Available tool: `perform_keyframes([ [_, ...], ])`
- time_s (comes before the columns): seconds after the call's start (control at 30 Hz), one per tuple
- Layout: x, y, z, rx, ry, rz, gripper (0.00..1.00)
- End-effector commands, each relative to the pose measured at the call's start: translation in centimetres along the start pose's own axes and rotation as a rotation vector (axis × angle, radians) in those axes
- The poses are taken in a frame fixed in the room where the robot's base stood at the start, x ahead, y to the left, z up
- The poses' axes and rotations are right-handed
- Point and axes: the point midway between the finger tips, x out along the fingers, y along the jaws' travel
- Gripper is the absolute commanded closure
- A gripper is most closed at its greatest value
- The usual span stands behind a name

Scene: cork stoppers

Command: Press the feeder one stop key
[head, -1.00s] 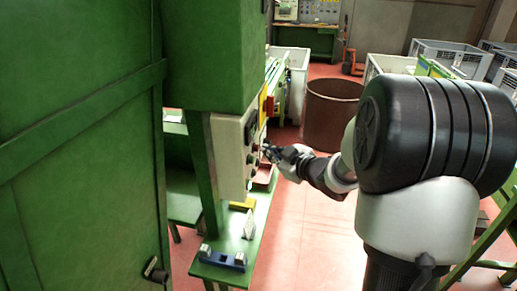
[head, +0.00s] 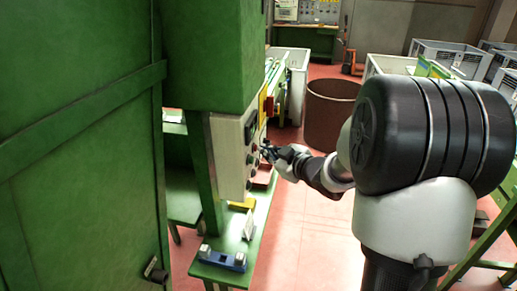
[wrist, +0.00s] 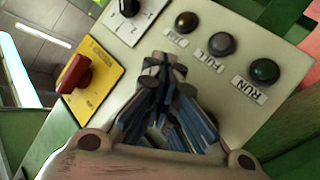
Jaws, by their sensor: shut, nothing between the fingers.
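A cream control panel (head: 228,160) is fixed to the green machine in the head view, seen nearly edge-on. In the wrist view, the panel face (wrist: 215,85) carries an amber-brown button (wrist: 186,22), a dark button labelled FULL (wrist: 222,44) and a green button labelled RUN (wrist: 265,71). No label reading feeder one stop can be made out. My gripper (wrist: 165,68) is shut and empty, its tips in front of the panel below the amber-brown button. Whether they touch the panel I cannot tell. My gripper (head: 267,151) is beside the panel's face in the head view.
A red rotary switch (wrist: 74,74) on a yellow plate and a black selector knob (wrist: 128,7) are on the panel. A green ledge (head: 208,269) with a blue-based fixture (head: 221,260) lies below. A brown drum (head: 332,112) stands behind the arm. The red floor right of the ledge is clear.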

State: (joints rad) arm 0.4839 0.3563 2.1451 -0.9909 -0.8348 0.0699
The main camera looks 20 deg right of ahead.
Motion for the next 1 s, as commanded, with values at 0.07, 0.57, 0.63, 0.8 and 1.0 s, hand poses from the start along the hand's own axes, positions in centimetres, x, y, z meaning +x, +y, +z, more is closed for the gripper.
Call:
perform_keyframes([
  [0.07,-0.1,0.1,0.0,0.000,0.002,0.000,1.00],
  [0.57,-1.2,0.8,0.8,0.000,0.001,-0.001,1.00],
  [0.63,-1.2,0.8,0.8,0.000,0.001,-0.001,1.00],
  [0.8,-1.6,1.2,1.2,0.001,-0.001,0.001,1.00],
  [1.0,-3.1,2.3,2.1,0.002,-0.001,0.001,1.00],
])
